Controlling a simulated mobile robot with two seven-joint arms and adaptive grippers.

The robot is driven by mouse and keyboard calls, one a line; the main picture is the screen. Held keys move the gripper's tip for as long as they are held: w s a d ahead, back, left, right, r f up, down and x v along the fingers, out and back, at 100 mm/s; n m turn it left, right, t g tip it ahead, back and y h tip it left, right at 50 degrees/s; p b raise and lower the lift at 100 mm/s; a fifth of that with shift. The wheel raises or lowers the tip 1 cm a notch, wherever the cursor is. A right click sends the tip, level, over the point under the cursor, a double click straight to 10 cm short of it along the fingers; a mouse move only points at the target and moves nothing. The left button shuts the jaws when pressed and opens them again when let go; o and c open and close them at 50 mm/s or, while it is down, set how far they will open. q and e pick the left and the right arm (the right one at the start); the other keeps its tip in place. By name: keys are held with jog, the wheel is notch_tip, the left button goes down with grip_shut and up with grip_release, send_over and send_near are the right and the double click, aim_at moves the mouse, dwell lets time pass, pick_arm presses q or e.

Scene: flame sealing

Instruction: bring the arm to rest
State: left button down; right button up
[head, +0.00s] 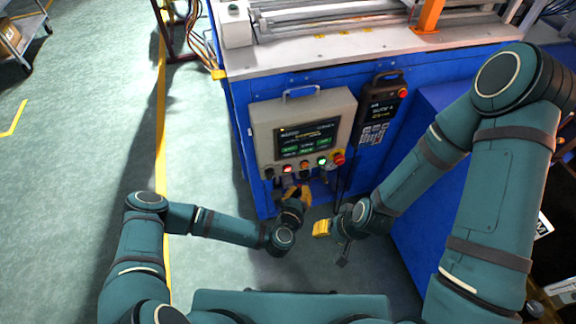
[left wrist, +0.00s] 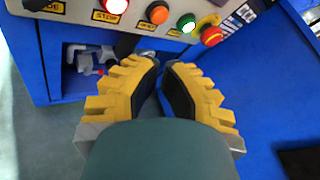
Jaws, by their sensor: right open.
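My left gripper (head: 299,197) is just below the row of buttons on the grey control panel (head: 265,125), at the front of the blue machine. In the left wrist view its yellow fingers (left wrist: 163,75) stand a little apart with nothing between them. Their tips are below the buttons; I cannot tell how far from the machine front. My right gripper (head: 333,242) is open and empty, lower and to the right in the head view, its yellow fingertip facing left. Both arms are bent in front of my body.
The panel has a lit red button (left wrist: 114,5), an orange button (left wrist: 157,13), a lit green button (left wrist: 186,22) and a red emergency knob (left wrist: 211,36). A handheld pendant (head: 380,108) hangs right of the panel. Green floor (head: 70,130) lies clear at left.

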pick_arm(q)
jog(key=s+a+m+g+h, duration=0.1)
jog(key=s+m+g+h, duration=0.45)
jog(key=m, duration=1.45)
jog(key=s+a+r+m+g+y, duration=0.2)
jog(key=s+a+m, duration=0.3)
jog(key=m, duration=0.3)
jog(key=s+a+r+m+g+y, duration=0.3)
jog(key=s+a+m+g+y, duration=0.1)
jog(key=m, duration=0.4)
jog(key=shift+s+a+g, duration=0.55)
jog(key=shift+a+g, duration=0.1)
jog(key=shift+a, duration=0.45)
